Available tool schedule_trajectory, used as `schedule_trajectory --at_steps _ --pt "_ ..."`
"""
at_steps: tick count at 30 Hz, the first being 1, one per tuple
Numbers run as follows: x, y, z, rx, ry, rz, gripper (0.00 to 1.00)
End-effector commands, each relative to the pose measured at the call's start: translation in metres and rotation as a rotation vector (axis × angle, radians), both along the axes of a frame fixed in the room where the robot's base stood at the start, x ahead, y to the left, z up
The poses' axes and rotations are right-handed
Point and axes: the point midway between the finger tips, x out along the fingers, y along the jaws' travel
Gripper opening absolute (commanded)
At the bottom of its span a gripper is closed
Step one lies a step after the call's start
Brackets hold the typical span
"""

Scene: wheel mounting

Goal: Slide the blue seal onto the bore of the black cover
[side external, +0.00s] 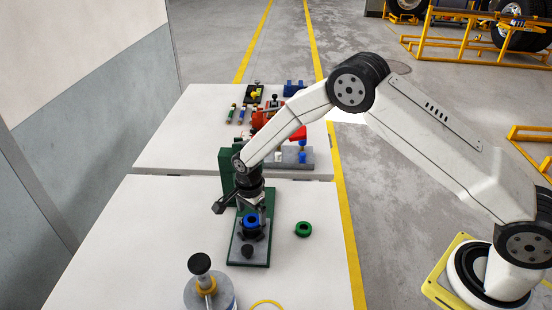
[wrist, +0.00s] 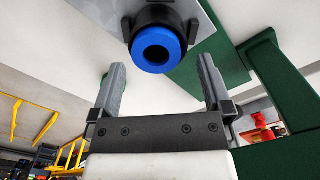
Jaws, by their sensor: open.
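The blue seal (wrist: 158,49) is a thick ring with a dark centre. In the wrist view it sits at the end of the black cover (wrist: 152,14), in line with its bore; I cannot tell how far on it is. In the side view the seal (side external: 251,221) lies on top of the cover (side external: 248,236), which is on a grey plate with a green base. My gripper (wrist: 160,68) is open and empty. Its fingers are spread to either side of the seal, apart from it. In the side view my gripper (side external: 254,208) is just above the seal.
A green ring (side external: 303,229) lies on the white table to the right. A green upright (side external: 226,168) stands close behind my gripper. A grey cylinder with a black knob (side external: 201,266) stands at the front. Several coloured parts cover the far table. The left of the near table is clear.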

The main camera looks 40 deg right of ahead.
Motion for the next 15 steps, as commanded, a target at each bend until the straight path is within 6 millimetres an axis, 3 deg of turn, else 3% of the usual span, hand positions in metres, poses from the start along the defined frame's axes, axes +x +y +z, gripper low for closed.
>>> schedule_trajectory --at_steps 15 --pt "0.001 0.0 0.058 0.001 -0.007 0.0 1.0"
